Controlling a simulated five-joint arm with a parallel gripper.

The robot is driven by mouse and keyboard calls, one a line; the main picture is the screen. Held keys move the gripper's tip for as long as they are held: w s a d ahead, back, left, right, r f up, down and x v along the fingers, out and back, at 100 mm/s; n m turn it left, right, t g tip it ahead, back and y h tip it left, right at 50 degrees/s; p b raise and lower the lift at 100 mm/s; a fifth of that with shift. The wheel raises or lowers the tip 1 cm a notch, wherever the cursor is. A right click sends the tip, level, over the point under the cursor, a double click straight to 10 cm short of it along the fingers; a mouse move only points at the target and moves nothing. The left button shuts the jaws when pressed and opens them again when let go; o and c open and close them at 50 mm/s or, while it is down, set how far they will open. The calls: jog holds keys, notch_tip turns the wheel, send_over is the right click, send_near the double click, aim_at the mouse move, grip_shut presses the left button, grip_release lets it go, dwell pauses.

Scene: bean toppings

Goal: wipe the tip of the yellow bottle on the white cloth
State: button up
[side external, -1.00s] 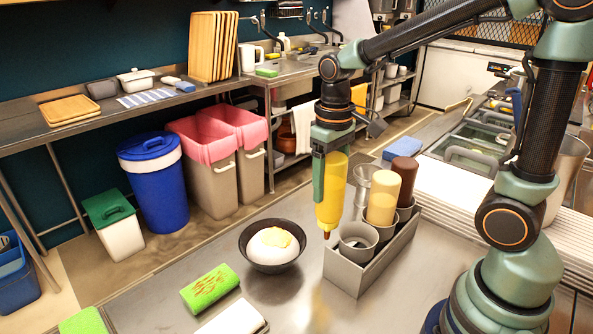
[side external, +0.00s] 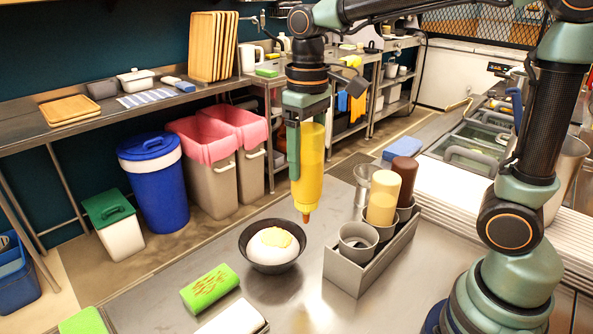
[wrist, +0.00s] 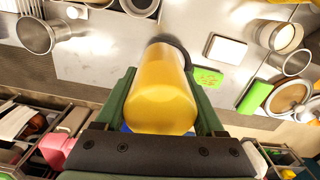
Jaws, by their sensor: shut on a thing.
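My gripper (side external: 301,160) is shut on the yellow bottle (side external: 311,180) and holds it upside down, its reddish-brown tip pointing down. The tip is in the air near the right rim of the dark bowl (side external: 250,257). The bottle (wrist: 160,100) fills the space between my two green fingers in the wrist view and hides its own tip there. The white cloth (side external: 233,318) lies flat at the bottom edge of the side view, left of and nearer than the bottle. It shows as a white square in the wrist view (wrist: 222,50). Tip and cloth are apart.
The bowl holds rice with a yellow topping (side external: 277,237). A green sponge-like block (side external: 210,289) with brown marks lies left of it. A grey holder (side external: 345,277) with cups and tan and brown bottles stands right. Bare steel counter lies between bowl, cloth and holder.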

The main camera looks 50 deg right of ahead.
jog(key=s+a+n, duration=0.1)
jog(key=a+n, duration=0.4)
jog(key=a, duration=1.3)
notch_tip(320, 180, down, 5)
jog(key=shift+a+r, duration=0.15)
jog(key=shift+a+f, duration=0.25)
jog(key=shift+f, duration=0.2)
jog(key=a+f, duration=0.4)
jog(key=a, duration=0.1)
jog(key=d, duration=0.5)
jog(key=shift+d+r, duration=0.2)
jog(key=shift+d, duration=0.05)
jog(key=shift+f, duration=0.8)
jog(key=shift+s, duration=0.1)
